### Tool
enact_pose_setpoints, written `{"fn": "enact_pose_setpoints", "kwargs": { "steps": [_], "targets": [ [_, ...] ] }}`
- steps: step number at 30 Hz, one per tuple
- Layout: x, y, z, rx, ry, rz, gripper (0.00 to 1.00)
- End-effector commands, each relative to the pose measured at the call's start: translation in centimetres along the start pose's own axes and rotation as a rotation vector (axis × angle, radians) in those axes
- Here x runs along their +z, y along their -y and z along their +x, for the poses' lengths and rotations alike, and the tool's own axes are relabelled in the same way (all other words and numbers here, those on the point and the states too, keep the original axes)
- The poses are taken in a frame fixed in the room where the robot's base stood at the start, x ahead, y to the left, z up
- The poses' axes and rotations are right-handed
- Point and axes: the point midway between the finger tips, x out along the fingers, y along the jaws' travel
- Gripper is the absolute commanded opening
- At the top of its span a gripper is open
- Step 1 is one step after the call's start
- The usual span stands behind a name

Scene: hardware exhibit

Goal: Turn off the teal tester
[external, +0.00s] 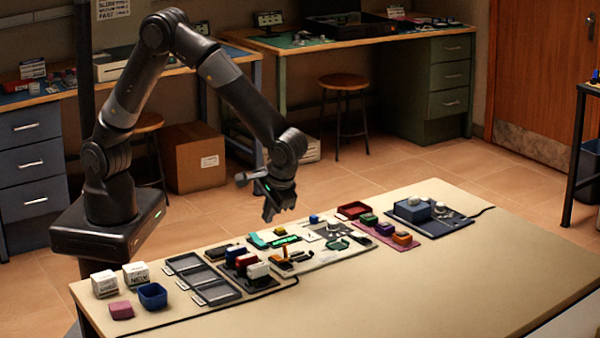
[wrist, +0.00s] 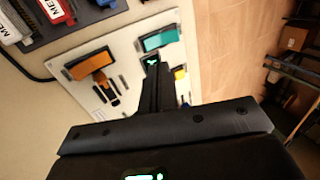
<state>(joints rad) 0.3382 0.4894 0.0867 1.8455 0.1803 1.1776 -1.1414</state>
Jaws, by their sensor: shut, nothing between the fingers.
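A teal block (wrist: 161,38), the likely teal tester, is on the white board in the wrist view, just beyond my fingertips. In the external view a teal piece (external: 258,241) shows at the board's far left part, next to a lit green display (external: 285,240). Whether its switch is on or off cannot be told. My gripper (external: 268,216) is shut and empty, pointing down above the far edge of the board. In the wrist view its fingers (wrist: 152,66) partly cover a small green-lit part beside the teal block.
An orange block (wrist: 90,65) with an orange lever is on the same board. A yellow piece (wrist: 180,73) is right of my fingers. Black trays (external: 203,280) and colored blocks stand left; a dark blue board (external: 460,222) lies right. The table's front is clear.

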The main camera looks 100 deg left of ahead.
Motion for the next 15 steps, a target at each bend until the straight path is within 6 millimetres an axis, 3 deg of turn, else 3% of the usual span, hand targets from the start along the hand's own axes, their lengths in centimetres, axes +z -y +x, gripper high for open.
{"fn": "enact_pose_setpoints", "kwargs": {
  "steps": [6, 15],
  "targets": [
    [0.0, -0.4, -4.5, 0.002, -0.002, 0.001, 0.00],
    [0.0, -0.5, -6.7, -0.001, 0.000, 0.001, 0.00]
  ]
}}
